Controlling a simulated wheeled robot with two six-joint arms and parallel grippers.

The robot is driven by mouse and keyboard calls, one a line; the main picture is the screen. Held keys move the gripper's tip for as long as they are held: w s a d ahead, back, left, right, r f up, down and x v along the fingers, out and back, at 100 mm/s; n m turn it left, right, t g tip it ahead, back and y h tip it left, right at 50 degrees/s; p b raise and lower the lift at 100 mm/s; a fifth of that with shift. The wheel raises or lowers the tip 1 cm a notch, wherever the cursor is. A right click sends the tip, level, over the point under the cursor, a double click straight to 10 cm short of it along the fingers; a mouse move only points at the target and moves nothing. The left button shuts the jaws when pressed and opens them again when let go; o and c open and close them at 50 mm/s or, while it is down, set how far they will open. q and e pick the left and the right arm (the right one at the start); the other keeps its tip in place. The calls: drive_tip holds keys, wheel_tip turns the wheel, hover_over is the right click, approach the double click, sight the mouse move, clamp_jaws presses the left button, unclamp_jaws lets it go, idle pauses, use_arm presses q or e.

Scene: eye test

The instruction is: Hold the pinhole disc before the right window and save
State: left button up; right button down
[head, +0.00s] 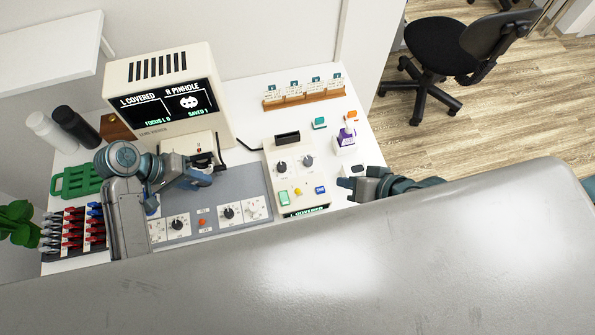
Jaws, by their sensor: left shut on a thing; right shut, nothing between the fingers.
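The cream monitor (172,95) stands at the back left. Its screen reads "L COVERED", "R PINHOLE", "FOCUS L 0" and "SAVED 1", with a white figure on the right half. A cream window unit (196,142) is in front of it, partly behind my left arm. My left gripper (211,166) is at that unit's right side, shut on a small dark thing, apparently the pinhole disc; the disc itself is mostly hidden. The cream control box (272,176) has knobs, a blue button (320,190) and a "COVERED" display. My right gripper (345,184) is shut and empty, right of the box.
A grey panel with dials (246,187) lies before the monitor. A wooden card rack (305,97) stands at the back. A grey surface fills the foreground.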

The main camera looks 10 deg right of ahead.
use_arm(q)
drive_tip(key=shift+r, duration=0.1)
drive_tip(key=s+r+p, duration=0.4)
drive_tip(key=s+p, duration=0.1)
drive_tip(key=p, duration=0.1)
drive_tip(key=shift+r, duration=0.4)
idle(0.3)
